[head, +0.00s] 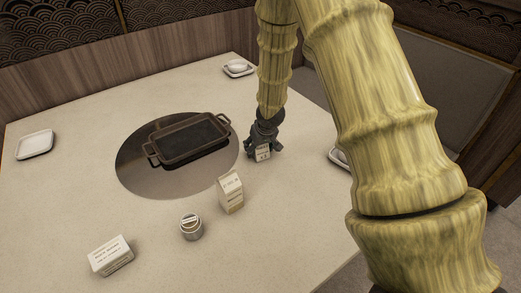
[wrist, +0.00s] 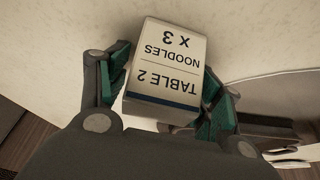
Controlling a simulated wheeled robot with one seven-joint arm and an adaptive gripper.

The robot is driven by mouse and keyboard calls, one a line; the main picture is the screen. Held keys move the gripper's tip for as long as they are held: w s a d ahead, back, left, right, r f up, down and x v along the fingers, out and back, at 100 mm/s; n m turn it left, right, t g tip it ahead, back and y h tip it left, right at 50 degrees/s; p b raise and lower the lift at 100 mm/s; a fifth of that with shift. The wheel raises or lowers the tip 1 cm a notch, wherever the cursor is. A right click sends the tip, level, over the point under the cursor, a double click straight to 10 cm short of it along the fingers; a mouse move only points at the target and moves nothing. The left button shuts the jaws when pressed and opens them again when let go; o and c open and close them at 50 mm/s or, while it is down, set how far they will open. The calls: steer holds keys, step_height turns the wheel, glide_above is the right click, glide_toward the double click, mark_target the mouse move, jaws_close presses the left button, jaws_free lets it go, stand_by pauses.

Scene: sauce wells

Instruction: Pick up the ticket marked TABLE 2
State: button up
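The ticket marked TABLE 2 (wrist: 166,65) is a white block with a dark blue stripe; its print reads "TABLE 2 NOODLES X 3", upside down in the wrist view. My gripper (wrist: 166,85) has one green-padded finger on each side of it, and the pads appear to press its sides. In the head view my gripper (head: 263,145) points down right of the black pan, with the white ticket (head: 262,154) between its fingers. I cannot tell whether the ticket's base touches the table.
On the table (head: 75,120) are a black pan (head: 187,139) on a round dark plate, a cream carton (head: 231,192), a small round container (head: 191,227) and a white printed block (head: 110,256). White dishes stand at the left (head: 35,145) and back (head: 238,68). My arm hides the right side.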

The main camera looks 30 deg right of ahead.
steer(key=c, duration=0.7)
steer(key=shift+r, duration=0.1)
